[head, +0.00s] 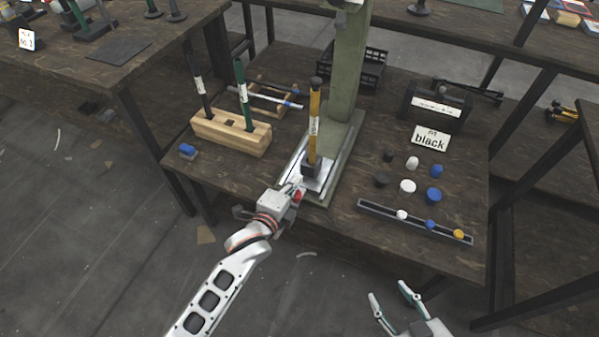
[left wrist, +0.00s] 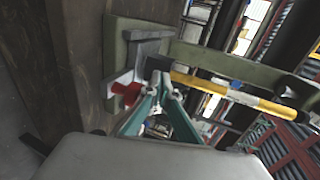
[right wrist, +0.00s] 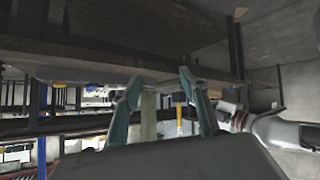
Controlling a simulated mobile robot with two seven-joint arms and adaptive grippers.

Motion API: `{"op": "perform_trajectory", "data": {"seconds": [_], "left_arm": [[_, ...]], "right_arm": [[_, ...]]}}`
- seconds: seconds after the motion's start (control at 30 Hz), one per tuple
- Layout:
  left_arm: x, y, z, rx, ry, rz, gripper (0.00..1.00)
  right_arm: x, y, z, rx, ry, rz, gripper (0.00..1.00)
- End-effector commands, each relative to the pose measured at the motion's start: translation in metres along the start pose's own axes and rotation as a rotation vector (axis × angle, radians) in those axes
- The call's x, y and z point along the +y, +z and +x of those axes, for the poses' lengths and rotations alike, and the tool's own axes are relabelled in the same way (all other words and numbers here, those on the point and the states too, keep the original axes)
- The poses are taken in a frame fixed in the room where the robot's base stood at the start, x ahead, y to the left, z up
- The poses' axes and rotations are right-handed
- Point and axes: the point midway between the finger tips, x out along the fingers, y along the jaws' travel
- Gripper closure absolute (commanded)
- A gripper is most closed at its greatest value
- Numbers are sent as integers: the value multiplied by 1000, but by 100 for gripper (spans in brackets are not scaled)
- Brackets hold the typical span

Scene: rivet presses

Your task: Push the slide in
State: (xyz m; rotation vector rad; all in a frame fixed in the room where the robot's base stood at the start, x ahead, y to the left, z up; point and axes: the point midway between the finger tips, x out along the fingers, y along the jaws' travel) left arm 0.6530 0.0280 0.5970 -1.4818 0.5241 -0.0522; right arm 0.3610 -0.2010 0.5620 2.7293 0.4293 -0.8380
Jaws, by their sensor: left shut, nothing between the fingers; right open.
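The press has a green column (head: 347,70) and a base (head: 340,165) near the table's front edge. A pale metal slide (head: 322,178) sits on the base, with a red knob (head: 297,195) at its front; the knob also shows in the left wrist view (left wrist: 127,90). A yellow-handled tool (head: 314,115) with a dark foot stands upright over the slide. My left gripper (head: 296,183) is shut and empty, its tips close beside the knob and slide front; contact is unclear. My right gripper (head: 390,291) is open and empty, in front of the table.
A wooden block (head: 230,131) with two upright tools stands to the left, with a small blue piece (head: 187,150) near it. Several caps lie to the right, near a dark rail (head: 415,222) and a sign reading "black" (head: 430,138). A dark crate (head: 362,68) is behind.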

Motion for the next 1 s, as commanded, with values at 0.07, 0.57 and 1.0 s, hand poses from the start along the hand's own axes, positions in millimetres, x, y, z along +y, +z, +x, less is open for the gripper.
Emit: {"op": "perform_trajectory", "data": {"seconds": [0.07, 0.57, 1.0], "left_arm": [[-2, 0, 12, 0, 1, -1, 100], [-11, 1, 29, -1, -2, 0, 100], [-15, 1, 36, -1, -3, 3, 100]], "right_arm": [[0, 1, 2, 0, -2, -1, 56], [2, -7, 4, 16, 2, -1, 56], [2, -6, 2, 13, 2, 0, 56]]}}
